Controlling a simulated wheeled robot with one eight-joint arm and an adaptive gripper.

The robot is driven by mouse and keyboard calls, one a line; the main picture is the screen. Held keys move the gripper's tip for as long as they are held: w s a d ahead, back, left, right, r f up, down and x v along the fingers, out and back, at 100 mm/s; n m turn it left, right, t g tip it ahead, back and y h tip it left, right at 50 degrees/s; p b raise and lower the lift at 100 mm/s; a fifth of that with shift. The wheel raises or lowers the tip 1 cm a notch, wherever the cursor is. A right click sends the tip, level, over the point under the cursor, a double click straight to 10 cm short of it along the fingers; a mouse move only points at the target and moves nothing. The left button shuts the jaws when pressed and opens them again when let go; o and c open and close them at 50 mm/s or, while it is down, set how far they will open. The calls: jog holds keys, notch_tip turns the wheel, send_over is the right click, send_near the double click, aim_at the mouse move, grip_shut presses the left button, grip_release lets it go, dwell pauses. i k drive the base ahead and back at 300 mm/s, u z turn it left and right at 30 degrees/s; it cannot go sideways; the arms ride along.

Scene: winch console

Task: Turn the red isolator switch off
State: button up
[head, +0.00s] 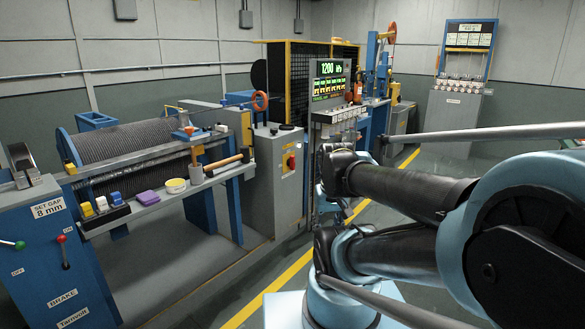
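The red isolator switch (291,161) is a small red knob on a yellow plate. It sits on the front face of a grey cabinet (265,190) near the middle of the head view. The picture is too small to tell which position the knob is in. My arm (405,190) reaches in from the right with its dark links and pale blue joints, to the right of the cabinet. Its nearest visible parts are apart from the switch in the picture. I cannot make out my gripper's fingers.
A cable drum (150,145) and a shelf (155,200) with a hammer, a purple sponge and small blocks stand left of the cabinet. A blue brake console (55,260) is at the far left. A green display panel (329,82) stands behind. Floor beside the yellow line is clear.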

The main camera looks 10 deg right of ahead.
aim_at(291, 162)
jog(key=z, duration=1.95)
jog(key=k, duration=0.9)
jog(key=u, duration=1.65)
jog(key=i, duration=1)
